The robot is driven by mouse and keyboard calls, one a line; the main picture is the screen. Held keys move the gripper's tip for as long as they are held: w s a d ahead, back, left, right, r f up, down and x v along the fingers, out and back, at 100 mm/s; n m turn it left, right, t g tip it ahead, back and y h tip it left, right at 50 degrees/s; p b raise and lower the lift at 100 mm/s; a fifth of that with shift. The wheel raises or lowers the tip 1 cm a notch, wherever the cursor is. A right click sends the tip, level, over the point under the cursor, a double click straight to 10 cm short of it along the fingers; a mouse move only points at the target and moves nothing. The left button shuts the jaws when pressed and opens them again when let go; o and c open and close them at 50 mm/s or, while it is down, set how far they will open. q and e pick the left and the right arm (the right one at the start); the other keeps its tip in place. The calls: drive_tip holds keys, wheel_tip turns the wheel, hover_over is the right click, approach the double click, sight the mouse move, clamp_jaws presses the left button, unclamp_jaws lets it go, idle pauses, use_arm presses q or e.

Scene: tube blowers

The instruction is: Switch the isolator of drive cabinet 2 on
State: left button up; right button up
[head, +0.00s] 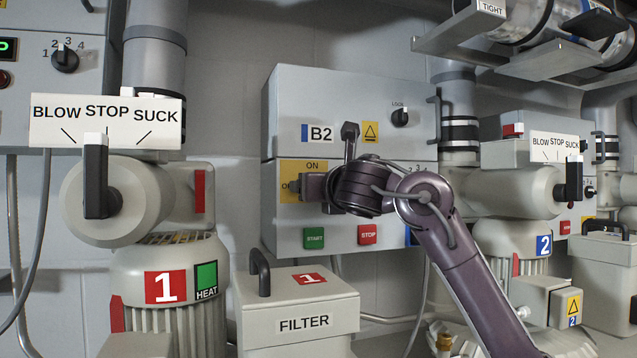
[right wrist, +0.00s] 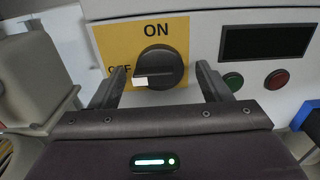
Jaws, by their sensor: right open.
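The isolator is a black rotary knob (right wrist: 160,66) on a yellow plate (right wrist: 112,42) marked ON at the top and OFF at the left. Its white pointer end is at the left, beside OFF. In the head view the yellow plate (head: 292,167) is on the lower cabinet (head: 345,236) under the box labelled B2; my gripper hides the knob there. My right gripper (head: 312,187) is open in front of the plate. In the right wrist view its two fingers (right wrist: 162,72) stand left and right of the knob, with nothing gripped. My left gripper is out of view.
A green START button (head: 314,238) and a red STOP button (head: 368,234) sit low on the same cabinet. The B2 box (head: 340,105) with a LOCK switch (head: 400,117) is above. A filter box (head: 300,305) stands below. Blower 1's black lever (head: 97,180) is at left.

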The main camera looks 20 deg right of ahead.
drive_tip(key=shift+c, duration=1.4)
drive_tip(key=c, duration=0.7)
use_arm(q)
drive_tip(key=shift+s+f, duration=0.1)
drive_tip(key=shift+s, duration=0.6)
use_arm(e)
drive_tip(key=shift+m, duration=0.3)
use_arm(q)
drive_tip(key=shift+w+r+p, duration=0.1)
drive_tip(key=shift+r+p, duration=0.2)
use_arm(e)
drive_tip(key=m, duration=1.7)
drive_tip(key=shift+m, duration=0.3)
